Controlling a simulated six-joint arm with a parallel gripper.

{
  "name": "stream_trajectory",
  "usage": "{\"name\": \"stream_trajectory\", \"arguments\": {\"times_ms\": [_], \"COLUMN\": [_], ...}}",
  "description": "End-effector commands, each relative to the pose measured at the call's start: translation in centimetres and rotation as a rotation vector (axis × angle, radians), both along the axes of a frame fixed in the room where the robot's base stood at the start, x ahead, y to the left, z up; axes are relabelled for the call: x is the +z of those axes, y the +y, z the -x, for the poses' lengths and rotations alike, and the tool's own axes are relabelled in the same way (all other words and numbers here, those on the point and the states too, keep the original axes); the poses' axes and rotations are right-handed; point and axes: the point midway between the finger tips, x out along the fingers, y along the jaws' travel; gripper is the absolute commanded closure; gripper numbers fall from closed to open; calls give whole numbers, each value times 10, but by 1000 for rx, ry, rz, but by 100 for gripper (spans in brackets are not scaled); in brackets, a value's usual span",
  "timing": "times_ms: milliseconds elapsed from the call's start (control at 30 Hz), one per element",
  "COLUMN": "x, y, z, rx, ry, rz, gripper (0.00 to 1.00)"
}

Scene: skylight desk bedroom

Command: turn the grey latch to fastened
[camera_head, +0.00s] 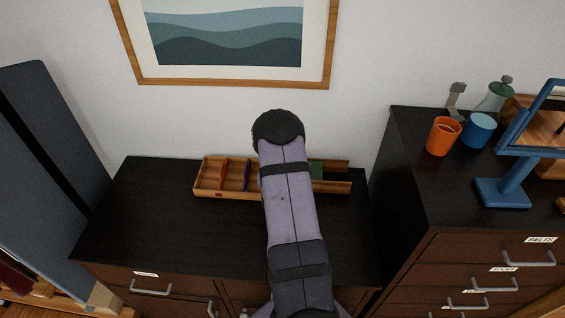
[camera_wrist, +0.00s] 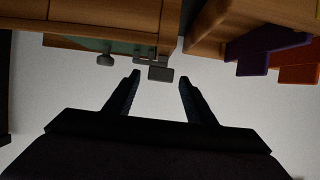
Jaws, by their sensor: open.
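The grey latch (camera_wrist: 160,74) shows in the wrist view as a small grey tab below the edge of a wooden box, close to a grey round knob (camera_wrist: 105,59). My gripper (camera_wrist: 159,79) is open, with one dark fingertip on each side of the latch tab in the picture. I cannot tell whether the tab is inside the jaws or just beyond them. No contact is visible. In the head view the wooden box (camera_head: 229,193) sits on the dark cabinet top, and my arm covers its middle, the latch and my gripper.
The dark cabinet top (camera_head: 150,215) is bare at left. A taller cabinet at right bears an orange cup (camera_head: 442,137), a blue cup (camera_head: 479,131) and a blue stand (camera_head: 503,192).

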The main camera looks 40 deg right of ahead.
Motion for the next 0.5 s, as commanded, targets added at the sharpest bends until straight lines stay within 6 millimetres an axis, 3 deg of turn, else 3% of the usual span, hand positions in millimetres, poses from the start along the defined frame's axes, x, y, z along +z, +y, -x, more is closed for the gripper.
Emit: {"name": "stream_trajectory", "arguments": {"times_ms": [500], "x": [18], "y": [33], "z": [31], "rx": [1], "ry": [-3], "rz": [0], "gripper": [50]}}
